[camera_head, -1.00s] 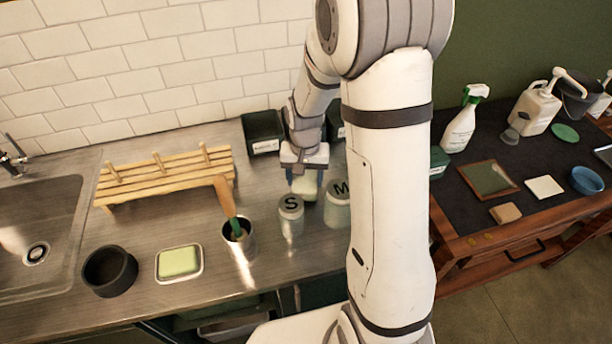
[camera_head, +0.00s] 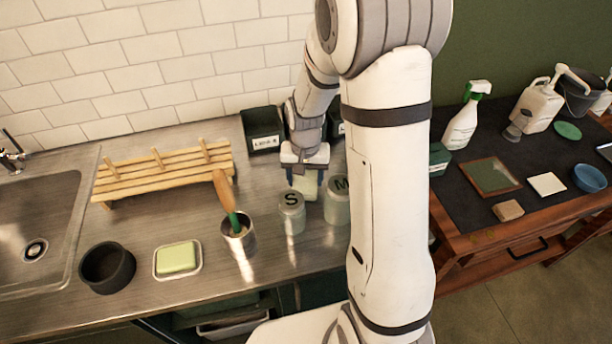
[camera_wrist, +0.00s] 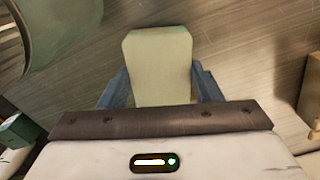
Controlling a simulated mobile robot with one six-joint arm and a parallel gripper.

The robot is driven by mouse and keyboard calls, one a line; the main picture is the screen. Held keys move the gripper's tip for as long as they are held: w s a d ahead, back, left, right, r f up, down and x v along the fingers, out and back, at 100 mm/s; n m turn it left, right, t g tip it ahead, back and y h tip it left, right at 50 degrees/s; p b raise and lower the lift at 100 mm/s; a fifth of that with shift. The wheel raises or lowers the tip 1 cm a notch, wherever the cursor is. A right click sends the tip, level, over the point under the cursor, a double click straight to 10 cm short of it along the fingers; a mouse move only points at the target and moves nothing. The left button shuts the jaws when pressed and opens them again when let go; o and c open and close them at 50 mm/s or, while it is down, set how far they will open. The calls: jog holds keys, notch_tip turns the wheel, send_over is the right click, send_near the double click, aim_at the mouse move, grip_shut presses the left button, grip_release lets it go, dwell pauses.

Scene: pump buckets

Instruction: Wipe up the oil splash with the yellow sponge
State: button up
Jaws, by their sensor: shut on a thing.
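My gripper (camera_head: 305,172) is over the steel counter at the back, behind the jars with S and M on their lids. In the wrist view its blue fingers (camera_wrist: 160,88) are shut on a pale yellow block (camera_wrist: 158,62), which looks like the yellow sponge. The block's lower part shows under my gripper in the head view (camera_head: 305,186); I cannot tell whether it touches the counter. Another yellow-green block (camera_head: 176,257) lies in a small white dish left of the steel cup. I cannot make out an oil splash on the counter; my arm hides part of it.
The S jar (camera_head: 292,212) and M jar (camera_head: 338,200) stand close in front of my gripper. A dark green bin (camera_head: 263,128) is behind left. A wooden rack (camera_head: 160,172), steel cup (camera_head: 240,240) and black bowl (camera_head: 107,267) are further left. A cart holds bottles at right.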

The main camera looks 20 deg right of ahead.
jog(key=shift+f, duration=0.25)
jog(key=shift+w, duration=0.1)
jog(key=shift+w+r, duration=0.1)
jog(key=shift+w, duration=5.65)
